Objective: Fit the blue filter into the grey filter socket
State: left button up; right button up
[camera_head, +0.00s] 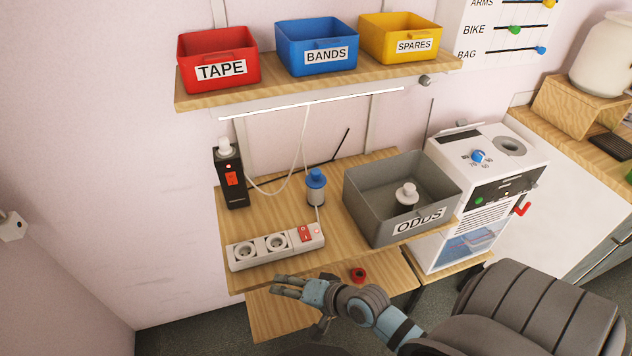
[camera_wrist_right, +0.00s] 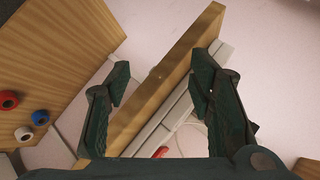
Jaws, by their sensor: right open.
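A blue-topped cylinder with a grey lower body (camera_head: 316,188), which looks like the blue filter, stands upright on the wooden desk between the black box and the grey bin. A grey round opening (camera_head: 510,146) on top of the white machine looks like the filter socket; I cannot tell for sure. My right gripper (camera_head: 283,287) is open and empty in front of the desk's front edge, below the power strip and well apart from the filter. In the right wrist view its spread fingers (camera_wrist_right: 165,105) show with a wooden board edge beyond them. My left gripper is not in view.
A white power strip (camera_head: 262,257) lies along the desk's front. A grey ODDS bin (camera_head: 364,200) holds a white object. A black box (camera_head: 229,180) stands at left. A shelf (camera_head: 200,101) with coloured bins hangs above. The white machine (camera_head: 467,222) stands at right.

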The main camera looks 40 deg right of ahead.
notch_tip(320, 180, up, 7)
jog(key=w+a+m+t+y, duration=0.1)
jog(key=w+a+m+t, duration=0.1)
jog(key=w, duration=0.1)
notch_tip(320, 180, up, 9)
jog(key=m+t+h, duration=0.6)
jog(key=m+h, duration=0.5)
jog(key=m, duration=1.7)
send_over(318, 177)
jog(key=r+v, duration=0.1)
jog(key=v, duration=0.5)
notch_tip(318, 177, down, 8)
jog(key=b, duration=0.6)
jog(key=shift+r, duration=0.25)
jog(key=x, duration=0.7)
jog(key=shift+r+b, duration=0.25)
jog(key=shift+b, duration=0.1)
jog(key=shift+w+d+r+t, duration=0.1)
jog(key=shift+w+t, duration=0.2)
jog(key=shift+w, duration=0.1)
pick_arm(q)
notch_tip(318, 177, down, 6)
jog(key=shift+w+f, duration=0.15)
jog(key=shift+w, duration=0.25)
pick_arm(e)
grip_shut()
